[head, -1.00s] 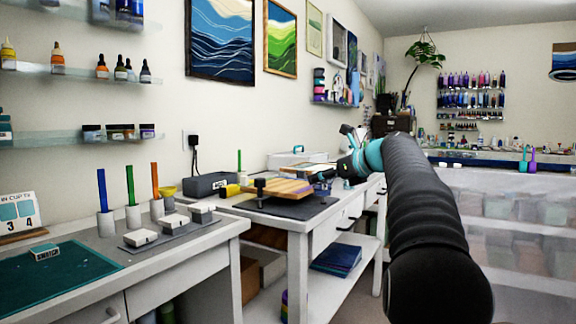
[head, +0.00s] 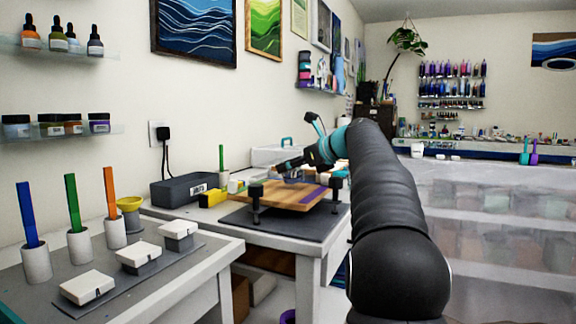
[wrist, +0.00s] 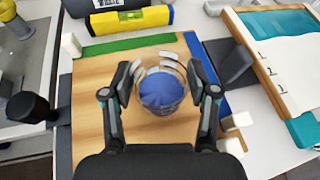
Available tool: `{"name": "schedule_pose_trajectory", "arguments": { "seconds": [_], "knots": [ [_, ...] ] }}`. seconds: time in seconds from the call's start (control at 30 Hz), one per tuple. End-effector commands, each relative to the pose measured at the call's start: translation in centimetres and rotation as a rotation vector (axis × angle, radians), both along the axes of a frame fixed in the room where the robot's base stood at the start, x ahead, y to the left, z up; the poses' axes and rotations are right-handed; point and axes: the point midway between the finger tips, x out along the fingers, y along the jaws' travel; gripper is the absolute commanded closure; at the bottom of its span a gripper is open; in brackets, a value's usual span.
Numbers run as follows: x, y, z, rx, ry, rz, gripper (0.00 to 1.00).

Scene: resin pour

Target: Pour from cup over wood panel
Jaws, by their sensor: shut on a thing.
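My gripper (wrist: 160,88) is shut on a clear cup (wrist: 162,108), one finger on each side, above the panel. Blue liquid shows inside the cup, and pale marks show on its wall. In the head view my gripper (head: 290,165) is small above the panel; the cup's tilt is hard to tell.
Black-knobbed posts (head: 255,196) stand by the panel's edges. A yellow level (wrist: 130,19) lies beyond it; a framed teal piece (wrist: 285,50) lies at right. A grey box (head: 187,187) stands behind. Colored sticks (head: 70,205) stand in holders on the nearer bench.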

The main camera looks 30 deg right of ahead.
Motion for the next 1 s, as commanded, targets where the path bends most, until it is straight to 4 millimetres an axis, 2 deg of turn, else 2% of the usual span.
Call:
{"name": "schedule_pose_trajectory", "arguments": {
  "seconds": [0.17,0.4,0.9,1.0],
  "knots": [
    [-0.3,0.6,0.7,-0.206,-0.064,-0.001,0.77],
    [-0.4,1.3,0.2,-0.473,-0.145,0.001,0.77],
    [-0.5,1.8,-0.2,-0.751,-0.232,0.004,0.77],
    [-0.4,1.6,0.5,-0.739,-0.227,0.003,0.77]
  ]
}}
